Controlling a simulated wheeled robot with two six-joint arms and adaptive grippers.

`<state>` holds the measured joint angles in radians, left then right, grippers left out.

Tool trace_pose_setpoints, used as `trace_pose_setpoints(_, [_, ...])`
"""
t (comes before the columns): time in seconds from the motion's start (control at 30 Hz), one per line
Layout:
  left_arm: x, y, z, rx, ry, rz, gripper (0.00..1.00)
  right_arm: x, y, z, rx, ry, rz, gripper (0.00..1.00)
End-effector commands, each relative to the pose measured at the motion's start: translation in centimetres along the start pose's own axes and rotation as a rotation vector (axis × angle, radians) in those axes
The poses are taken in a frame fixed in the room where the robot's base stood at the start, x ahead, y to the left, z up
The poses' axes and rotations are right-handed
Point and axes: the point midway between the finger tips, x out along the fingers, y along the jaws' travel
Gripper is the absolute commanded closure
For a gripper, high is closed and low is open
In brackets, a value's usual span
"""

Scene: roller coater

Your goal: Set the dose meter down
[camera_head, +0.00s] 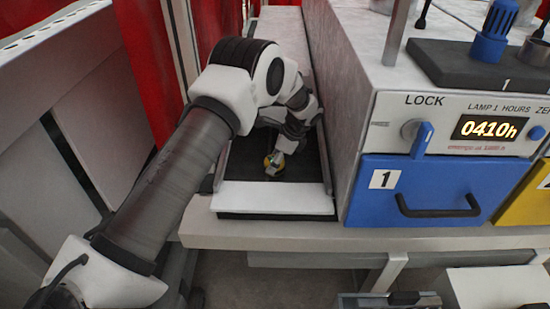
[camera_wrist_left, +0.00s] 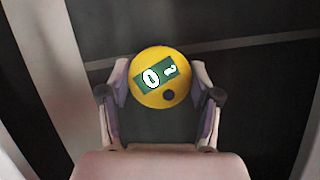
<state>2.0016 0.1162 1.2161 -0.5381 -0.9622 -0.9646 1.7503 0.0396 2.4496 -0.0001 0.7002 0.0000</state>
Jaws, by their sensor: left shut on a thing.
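The dose meter is a round yellow disc (camera_wrist_left: 161,77) with a green display and a dark button, seen face-on in the left wrist view. The meter is over the dark bed of a narrow tray or conveyor (camera_head: 240,160). I cannot tell whether it touches that surface. My right gripper is not in view.
The machine stands right of the dark bed, with a blue drawer (camera_head: 425,180) marked 1, a lock knob (camera_head: 412,130) and a lit display (camera_head: 488,128). A white strip (camera_head: 275,198) lies at the bed's front end. Red curtains (camera_head: 150,60) hang behind my left arm.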

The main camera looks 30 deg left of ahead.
Motion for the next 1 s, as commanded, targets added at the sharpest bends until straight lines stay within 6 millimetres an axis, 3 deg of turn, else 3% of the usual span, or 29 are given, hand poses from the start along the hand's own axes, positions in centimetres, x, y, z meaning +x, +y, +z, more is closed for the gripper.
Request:
trace_pose_setpoints(0.23, [0.4,0.0,-0.2,0.0,0.0,0.0,0.95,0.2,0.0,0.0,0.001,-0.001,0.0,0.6])
trace_pose_setpoints(0.27, [0.3,0.0,-0.2,0.0,0.0,0.0,0.3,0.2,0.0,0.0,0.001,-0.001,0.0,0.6])
trace_pose_setpoints(0.3, [0.3,0.0,-0.1,0.0,0.0,0.0,0.16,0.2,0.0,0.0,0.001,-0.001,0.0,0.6])
trace_pose_setpoints(0.33, [0.3,0.0,-0.1,0.0,0.0,0.0,0.12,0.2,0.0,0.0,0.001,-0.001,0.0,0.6])
trace_pose_setpoints(0.73, [-0.4,-0.1,0.0,0.0,0.0,-0.001,0.12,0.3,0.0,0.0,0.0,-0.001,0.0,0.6])
trace_pose_setpoints(1.0, [-5.6,-0.1,-0.1,0.0,0.0,-0.004,0.12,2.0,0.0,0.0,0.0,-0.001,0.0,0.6])
